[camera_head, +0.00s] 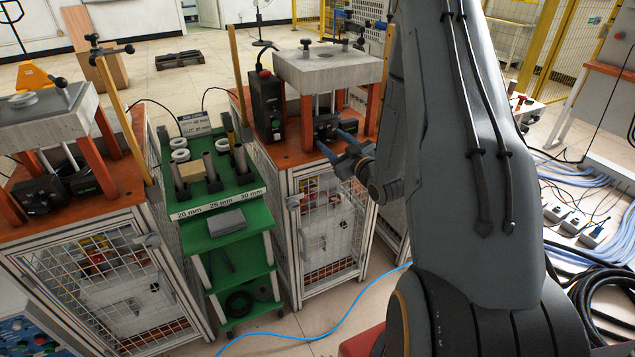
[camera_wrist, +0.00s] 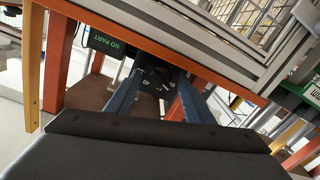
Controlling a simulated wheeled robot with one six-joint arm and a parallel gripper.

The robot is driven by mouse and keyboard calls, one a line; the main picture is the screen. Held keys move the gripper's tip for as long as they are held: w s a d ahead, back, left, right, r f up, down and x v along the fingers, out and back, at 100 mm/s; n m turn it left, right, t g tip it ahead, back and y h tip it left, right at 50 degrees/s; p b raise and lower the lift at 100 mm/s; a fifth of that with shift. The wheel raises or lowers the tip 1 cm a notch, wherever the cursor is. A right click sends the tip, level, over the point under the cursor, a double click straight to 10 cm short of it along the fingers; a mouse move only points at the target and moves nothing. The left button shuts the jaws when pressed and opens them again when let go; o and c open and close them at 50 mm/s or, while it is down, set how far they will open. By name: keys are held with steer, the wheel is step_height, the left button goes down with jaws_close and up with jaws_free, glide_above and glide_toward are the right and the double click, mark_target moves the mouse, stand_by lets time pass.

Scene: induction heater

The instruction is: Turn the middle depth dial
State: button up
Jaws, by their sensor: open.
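The depth dial (camera_wrist: 154,76) is a dark round knob with white markings, under the slab of the heater station in the middle of the head view. In that view the dark dial unit (camera_head: 326,121) is partly covered by my gripper (camera_head: 334,142). The blue fingers are open and reach toward the unit from the front. In the wrist view my gripper (camera_wrist: 160,80) has one finger on each side of the dial, with a gap between them. I cannot tell whether the fingertips touch it.
Orange legs (camera_head: 306,122) and a grey slab (camera_head: 328,66) frame the dial space. A black control box (camera_head: 267,103) stands to its left. A green trolley (camera_head: 219,205) with grey cylinders is further left. A "NO PART" display (camera_wrist: 107,44) is near the dial.

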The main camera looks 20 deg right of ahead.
steer(key=m+p, duration=0.1)
steer(key=m, duration=0.4)
steer(key=shift+d+p, duration=0.15)
steer(key=shift+p, duration=0.15)
steer(key=s+b, duration=0.2)
steer(key=s, duration=0.6)
steer(key=a+r+g+h+p, duration=0.1)
steer(key=a+r+g+p, duration=0.15)
steer(key=a+g, duration=0.25)
steer(key=s+a+r+g+p, duration=0.2)
steer(key=s+a+g, duration=0.3)
steer(key=s, duration=0.5)
steer(key=s+a+r+g+p, duration=0.2)
steer(key=s+a+r+g, duration=0.2)
steer(key=s+a, duration=0.4)
steer(key=shift+s+a+r+n+g, duration=0.35)
steer(key=shift+s+g, duration=0.35)
steer(key=shift+s, duration=0.5)
steer(key=shift+s+a+r+g, duration=0.15)
steer(key=shift+s+a, duration=0.15)
steer(key=shift+s, duration=0.25)
steer(key=shift+s+a+r+g, duration=0.2)
steer(key=shift+s+a, duration=0.1)
steer(key=shift+s, duration=0.3)
steer(key=shift+s+a+r+g, duration=0.15)
steer(key=shift+s+a, duration=0.15)
steer(key=shift+s, duration=0.25)
